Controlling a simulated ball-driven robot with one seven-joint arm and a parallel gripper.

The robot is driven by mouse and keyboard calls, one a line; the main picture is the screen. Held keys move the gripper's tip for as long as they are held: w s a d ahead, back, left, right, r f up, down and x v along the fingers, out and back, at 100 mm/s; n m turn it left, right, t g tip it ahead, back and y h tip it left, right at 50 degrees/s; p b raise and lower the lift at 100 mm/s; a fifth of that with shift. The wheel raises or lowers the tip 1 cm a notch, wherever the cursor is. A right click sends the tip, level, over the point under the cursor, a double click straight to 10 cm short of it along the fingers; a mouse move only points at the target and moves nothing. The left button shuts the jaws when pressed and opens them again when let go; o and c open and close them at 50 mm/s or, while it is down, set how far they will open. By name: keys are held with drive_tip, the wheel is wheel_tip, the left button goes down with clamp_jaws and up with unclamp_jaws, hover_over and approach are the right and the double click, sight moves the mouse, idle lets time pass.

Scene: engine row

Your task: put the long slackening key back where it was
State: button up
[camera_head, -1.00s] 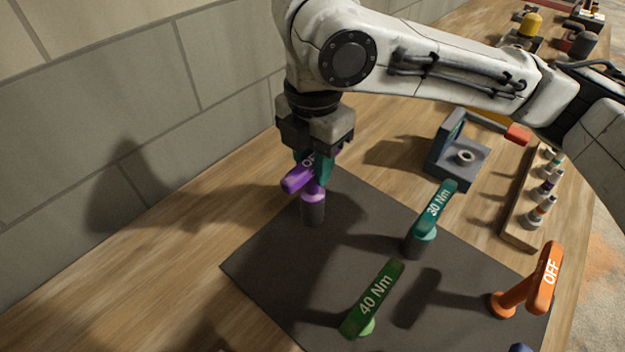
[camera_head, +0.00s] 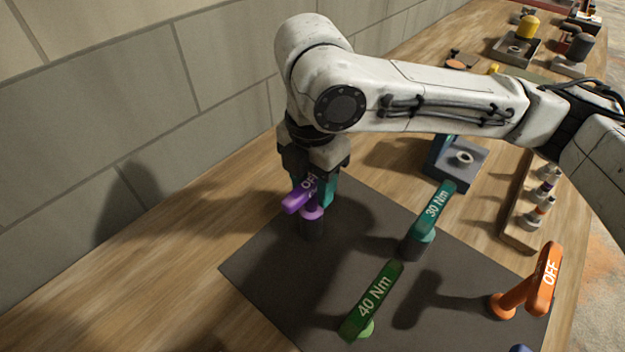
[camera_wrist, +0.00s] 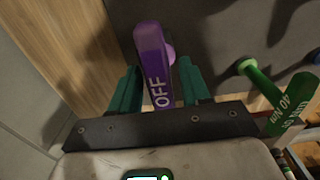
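A purple key (camera_head: 297,203) marked OFF stands upright at the back left of the dark mat, its dark socket end down, apparently on the mat. Its handle (camera_wrist: 153,60) also shows in the wrist view. My gripper (camera_head: 314,188) is around the handle with its teal fingers on either side. In the wrist view narrow gaps show between the fingers and the handle, so the gripper looks open. An orange key (camera_head: 545,280), also marked OFF, stands at the right of the mat.
On the mat (camera_head: 265,272) stand a teal 30 Nm key (camera_head: 437,207) and a green 40 Nm key (camera_head: 372,300). A blue piece shows at the bottom edge. A grey fixture (camera_head: 462,165) and a wooden rack (camera_head: 520,232) are behind right. A block wall (camera_head: 120,120) is at left.

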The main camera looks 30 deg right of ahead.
drive_tip(key=shift+o, duration=0.5)
drive_tip(key=shift+r, duration=0.15)
wheel_tip(320, 180, up, 12)
drive_tip(key=shift+p, duration=0.4)
drive_tip(key=shift+d, duration=0.1)
